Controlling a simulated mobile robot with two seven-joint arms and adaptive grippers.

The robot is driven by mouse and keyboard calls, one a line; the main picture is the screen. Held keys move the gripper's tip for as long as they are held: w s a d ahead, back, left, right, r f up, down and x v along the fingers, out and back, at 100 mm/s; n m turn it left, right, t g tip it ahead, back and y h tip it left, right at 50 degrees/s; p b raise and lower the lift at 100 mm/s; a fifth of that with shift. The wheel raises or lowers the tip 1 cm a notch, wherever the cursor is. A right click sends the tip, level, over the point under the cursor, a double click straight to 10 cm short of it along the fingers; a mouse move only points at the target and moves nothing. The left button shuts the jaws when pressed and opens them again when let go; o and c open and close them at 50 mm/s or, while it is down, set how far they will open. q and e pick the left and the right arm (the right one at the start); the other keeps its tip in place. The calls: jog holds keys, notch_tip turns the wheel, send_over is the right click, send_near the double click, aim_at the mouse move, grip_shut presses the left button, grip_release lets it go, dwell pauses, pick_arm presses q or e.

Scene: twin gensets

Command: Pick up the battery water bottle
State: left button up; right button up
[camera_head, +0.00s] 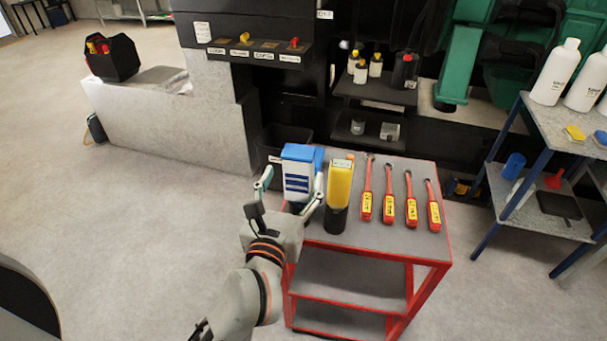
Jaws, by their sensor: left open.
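A white container with a blue top and dark blue stripes (298,181), which may be the battery water bottle, stands at the left end of the red-framed cart (385,240). Its label is too small to read. My left gripper (291,182) is open at the container, with one finger on its left and one on its right. I cannot tell whether either finger touches it. The container's lower part is partly hidden by the gripper. My right gripper is not in view.
A yellow bottle in a dark holder (339,190) stands close to the right of my left gripper. Several red tools (388,195) lie further right on the cart. White bottles (554,73) stand on the blue-legged shelf. Open floor lies to the left.

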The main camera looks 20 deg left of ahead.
aim_at(296, 167)
pick_arm(q)
jog(key=w, duration=0.4)
jog(key=w+p, duration=0.1)
jog(key=w, duration=0.1)
jog(key=shift+w+a, duration=0.2)
jog(key=shift+a, duration=0.1)
jog(key=shift+r, duration=0.1)
jog(key=c, duration=1.3)
